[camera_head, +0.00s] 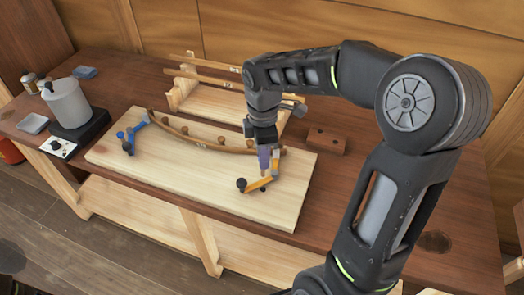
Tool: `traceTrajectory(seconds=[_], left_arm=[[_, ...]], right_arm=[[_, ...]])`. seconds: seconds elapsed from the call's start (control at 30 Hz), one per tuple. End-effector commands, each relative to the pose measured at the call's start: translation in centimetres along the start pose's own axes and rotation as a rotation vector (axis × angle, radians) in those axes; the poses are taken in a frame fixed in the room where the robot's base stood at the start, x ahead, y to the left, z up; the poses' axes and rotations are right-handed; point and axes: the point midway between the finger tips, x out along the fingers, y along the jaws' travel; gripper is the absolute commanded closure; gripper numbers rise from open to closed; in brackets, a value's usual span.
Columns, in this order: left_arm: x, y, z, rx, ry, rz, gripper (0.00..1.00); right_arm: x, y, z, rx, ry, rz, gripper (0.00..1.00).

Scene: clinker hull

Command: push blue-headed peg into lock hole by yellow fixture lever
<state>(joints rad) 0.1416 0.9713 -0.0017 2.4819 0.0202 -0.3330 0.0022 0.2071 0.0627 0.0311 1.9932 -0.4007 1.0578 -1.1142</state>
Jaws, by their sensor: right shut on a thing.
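My right gripper (265,165) points down over the right end of the pale board (165,172), just above the yellow fixture lever (261,184). It is shut on a blue-violet piece (264,155), which I take for the head of the blue-headed peg. The peg's lower end and the lock hole are too small or hidden to make out. The yellow lever lies slanted, with a black knob (241,184) at its left end. My left gripper is not in view.
A curved wooden strip (190,138) runs along the board from a blue fixture (127,139). A wooden rack (210,100) stands behind. A brown block (325,141) lies right of the gripper. A grey pot (66,103) on a black hotplate stands left.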

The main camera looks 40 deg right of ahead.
Motion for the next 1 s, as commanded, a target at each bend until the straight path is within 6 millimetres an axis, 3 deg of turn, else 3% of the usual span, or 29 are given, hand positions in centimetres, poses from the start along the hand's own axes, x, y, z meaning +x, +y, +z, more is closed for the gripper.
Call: traceTrajectory(seconds=[0.33,0.8,1.0], left_arm=[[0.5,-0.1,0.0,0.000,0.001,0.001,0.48],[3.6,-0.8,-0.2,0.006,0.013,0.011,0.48],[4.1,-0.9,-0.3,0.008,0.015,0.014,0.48]], right_arm=[[0.6,0.0,0.0,0.001,0.000,-0.001,1.00],[5.0,0.0,0.0,0.002,0.000,0.000,1.00],[5.8,0.0,0.0,0.002,0.000,-0.001,1.00]])
